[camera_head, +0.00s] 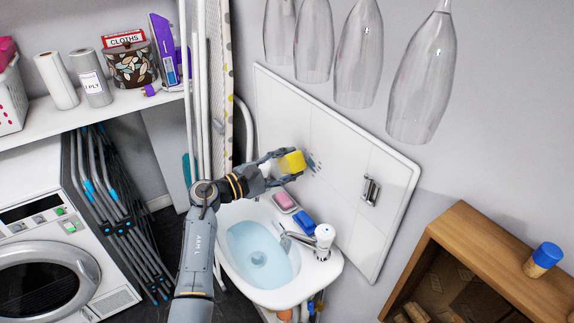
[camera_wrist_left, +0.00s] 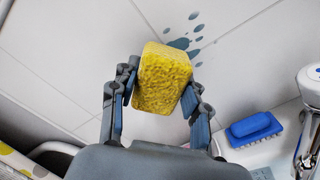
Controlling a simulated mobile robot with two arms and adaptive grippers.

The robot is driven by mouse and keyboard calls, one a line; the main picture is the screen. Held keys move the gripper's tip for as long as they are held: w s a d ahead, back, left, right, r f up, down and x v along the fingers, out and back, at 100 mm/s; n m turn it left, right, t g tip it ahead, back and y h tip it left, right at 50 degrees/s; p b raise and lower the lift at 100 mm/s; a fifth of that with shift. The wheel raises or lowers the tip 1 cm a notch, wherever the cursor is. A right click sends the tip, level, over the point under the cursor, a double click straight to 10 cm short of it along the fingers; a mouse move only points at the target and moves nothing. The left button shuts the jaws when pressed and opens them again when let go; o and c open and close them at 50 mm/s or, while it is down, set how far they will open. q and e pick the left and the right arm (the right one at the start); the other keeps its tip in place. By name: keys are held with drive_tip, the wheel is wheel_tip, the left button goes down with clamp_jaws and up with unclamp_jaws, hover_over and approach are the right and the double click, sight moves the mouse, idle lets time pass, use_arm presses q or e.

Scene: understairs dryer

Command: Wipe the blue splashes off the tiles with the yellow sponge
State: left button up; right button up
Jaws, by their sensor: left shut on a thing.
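The yellow sponge (camera_head: 293,162) is held between the fingers of my left gripper (camera_head: 279,165), close to the white tile panel (camera_head: 338,143) behind the sink. The sponge (camera_wrist_left: 162,78) also shows in the left wrist view, gripped from both sides by the left gripper (camera_wrist_left: 160,92). The blue splashes (camera_wrist_left: 184,42) are several dark blue-grey spots on the tiles, just beyond and right of the sponge; in the head view the splashes (camera_head: 313,165) show at its right edge. I cannot tell whether the sponge touches the tiles. My right gripper is not in view.
Below is a white sink (camera_head: 262,253) holding water, with a tap (camera_head: 323,239), a pink soap (camera_head: 284,200) and a blue brush (camera_head: 304,222) on its rim. Glasses (camera_head: 422,75) hang above right. A wooden box (camera_head: 470,250) stands at lower right.

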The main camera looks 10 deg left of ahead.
use_arm(q)
drive_tip(key=shift+b+x, duration=0.5)
drive_tip(key=shift+x, duration=0.3)
